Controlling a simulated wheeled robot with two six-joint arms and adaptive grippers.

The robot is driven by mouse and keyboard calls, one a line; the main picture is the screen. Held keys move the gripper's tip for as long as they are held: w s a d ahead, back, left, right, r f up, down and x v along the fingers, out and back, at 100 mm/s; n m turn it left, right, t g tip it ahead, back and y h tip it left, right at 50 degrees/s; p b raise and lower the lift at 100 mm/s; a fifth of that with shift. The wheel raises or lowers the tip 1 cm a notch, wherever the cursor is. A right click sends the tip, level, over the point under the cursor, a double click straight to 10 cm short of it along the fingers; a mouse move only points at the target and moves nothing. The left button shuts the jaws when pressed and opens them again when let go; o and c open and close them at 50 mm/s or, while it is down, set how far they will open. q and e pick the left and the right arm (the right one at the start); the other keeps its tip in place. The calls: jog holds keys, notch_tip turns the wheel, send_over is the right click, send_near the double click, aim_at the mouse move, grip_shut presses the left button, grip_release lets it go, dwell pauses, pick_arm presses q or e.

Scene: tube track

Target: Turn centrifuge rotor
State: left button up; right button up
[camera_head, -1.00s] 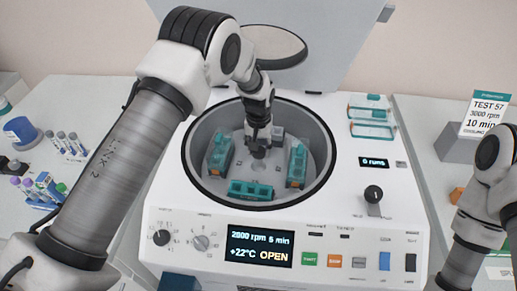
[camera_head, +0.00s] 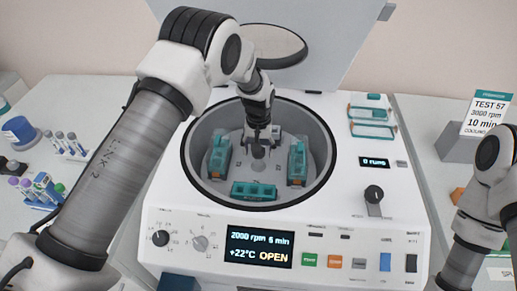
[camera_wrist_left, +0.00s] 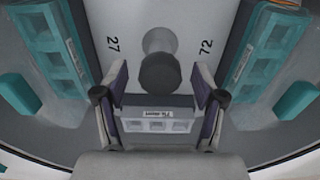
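The centrifuge (camera_head: 160,215) stands open in the head view, its round bowl showing the rotor (camera_head: 283,162). Teal buckets sit in the rotor at the left (camera_head: 219,158), right (camera_head: 297,164) and front (camera_head: 253,191). My left gripper (camera_head: 262,136) points down into the bowl at the back, above the rotor's central hub (camera_head: 258,152). In the left wrist view its fingers (camera_wrist_left: 161,90) are spread apart. The dark hub knob (camera_wrist_left: 160,72) shows between and beyond the tips, and a grey, labelled bucket (camera_wrist_left: 157,115) shows between the fingers. Contact cannot be told. My right gripper is out of view.
The display (camera_head: 259,247) reads 2000 rpm, +22°C OPEN. The raised lid (camera_head: 345,40) stands behind. A card (camera_head: 485,115) reads TEST 57, 3000 rpm, 10 min. Tube racks (camera_head: 45,190) stand at the left. The bowl wall closely surrounds the buckets.

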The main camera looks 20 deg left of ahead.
pick_arm(q)
jog(key=shift+r, duration=0.15)
notch_tip(320, 180, up, 12)
jog(key=shift+f, duration=0.2)
dwell(0.4)
